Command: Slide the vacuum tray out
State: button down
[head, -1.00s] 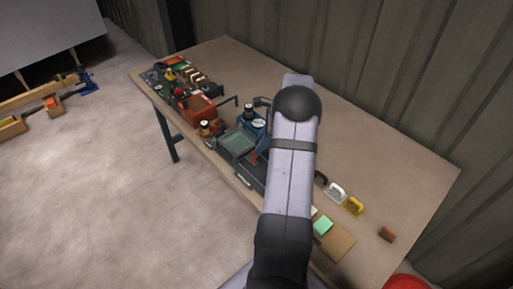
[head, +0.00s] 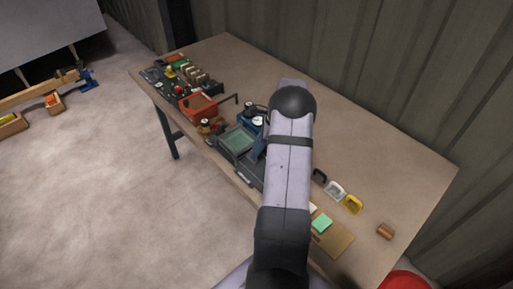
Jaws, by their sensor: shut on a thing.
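A dark, square-framed unit with a green panel (head: 238,141) lies near the bench's front edge, left of my arm. I cannot tell for certain whether this is the vacuum tray. A blue unit with a round white gauge (head: 257,121) stands just behind it, partly covered by my arm. A dark flat base (head: 246,172) runs to the right and passes behind my arm. My arm crosses the middle of the head view and hides the bench behind it. My gripper is hidden behind the arm, so its fingers and hold do not show.
On the bench (head: 390,160), an orange-red box (head: 199,107) and several small parts crowd the left. Right of my arm are black, white and yellow (head: 353,204) pieces, a green pad (head: 321,223) and a brown block (head: 386,231). The back right is clear.

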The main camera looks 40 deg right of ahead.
jog(key=s, duration=1.2)
jog(key=shift+s, duration=0.15)
jog(key=c, duration=1.9)
grip_release()
jog(key=shift+o, duration=0.2)
jog(key=b+v, duration=0.1)
jog(key=v, duration=0.6)
jog(key=shift+r+b, duration=0.2)
jog(key=shift+b, duration=0.2)
